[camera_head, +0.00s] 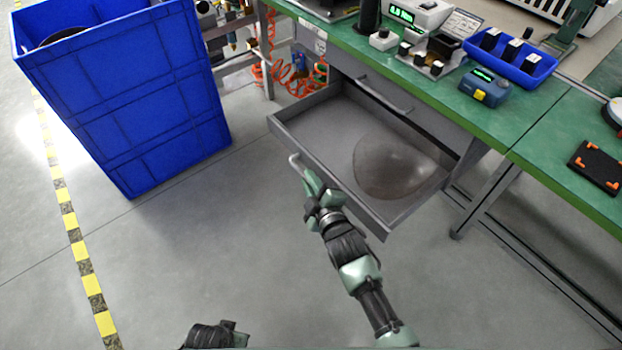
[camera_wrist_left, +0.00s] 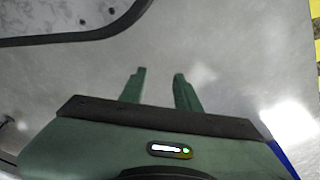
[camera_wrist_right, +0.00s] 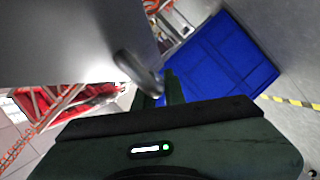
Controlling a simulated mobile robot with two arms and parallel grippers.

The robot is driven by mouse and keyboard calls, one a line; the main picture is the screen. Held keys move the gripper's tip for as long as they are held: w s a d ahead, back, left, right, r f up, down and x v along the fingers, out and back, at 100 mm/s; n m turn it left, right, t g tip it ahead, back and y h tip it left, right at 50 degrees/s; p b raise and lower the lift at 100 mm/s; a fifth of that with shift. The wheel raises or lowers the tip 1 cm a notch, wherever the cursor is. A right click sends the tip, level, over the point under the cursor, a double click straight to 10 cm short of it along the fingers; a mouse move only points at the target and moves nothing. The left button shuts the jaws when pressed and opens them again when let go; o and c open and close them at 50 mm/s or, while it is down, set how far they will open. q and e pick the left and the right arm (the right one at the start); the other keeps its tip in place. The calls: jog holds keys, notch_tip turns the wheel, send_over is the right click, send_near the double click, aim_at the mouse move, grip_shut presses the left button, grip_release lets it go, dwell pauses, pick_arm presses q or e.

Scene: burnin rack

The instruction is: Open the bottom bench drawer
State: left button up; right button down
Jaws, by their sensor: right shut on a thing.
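The bottom bench drawer (camera_head: 315,128) is pulled out well from under the green-topped bench, showing its grey inside. A brownish, rounded, shiny thing (camera_head: 395,168) lies in its right part. My right gripper (camera_head: 309,180) is at the drawer's front, shut on the grey bar handle (camera_head: 293,160). In the right wrist view the handle (camera_wrist_right: 138,72) runs to the fingers (camera_wrist_right: 166,88); the grey drawer front fills the upper left. My left gripper (camera_wrist_left: 158,73) is open and empty above bare floor in the left wrist view.
An upper drawer with its own handle (camera_head: 385,95) is shut above the open one. A tall blue crate (camera_head: 130,90) stands on the left. The green bench top (camera_head: 545,125) carries instruments and a blue tray (camera_head: 510,58). Floor in front is clear.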

jog(key=c, duration=1.8)
grip_release()
jog(key=shift+f, duration=0.1)
jog(key=shift+o, duration=0.2)
